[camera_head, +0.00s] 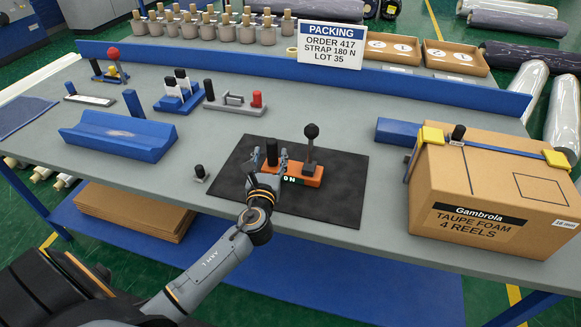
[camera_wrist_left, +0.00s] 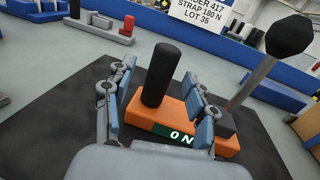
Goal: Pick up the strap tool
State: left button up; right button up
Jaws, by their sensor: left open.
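The strap tool has an orange body (camera_head: 309,176) with a black upright grip, a lever with a black knob, and a small display that reads "0 N" in the left wrist view. It stands on a dark mat (camera_head: 343,205) on the grey table. My left gripper (camera_head: 267,168) is open at the tool's left end. In the left wrist view the fingers (camera_wrist_left: 160,98) stand on either side of the black grip (camera_wrist_left: 158,75), with gaps visible. The lever (camera_wrist_left: 252,82) rises to the right of the fingers. My right gripper is not in view.
A cardboard box (camera_head: 490,195) with a blue strap and yellow corner pieces stands to the right. A blue cradle (camera_head: 118,137) and small tool stands are on the left. A packing sign (camera_head: 330,45) and wrapped rolls are behind the blue rail (camera_head: 300,75).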

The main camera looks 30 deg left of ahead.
aim_at(271, 152)
pick_arm(q)
jog(key=x, duration=0.3)
jog(key=shift+w+d+f, duration=0.1)
jog(key=shift+w+f, duration=0.05)
jog(key=shift+w, duration=0.05)
grip_shut()
jog(key=shift+r, duration=0.25)
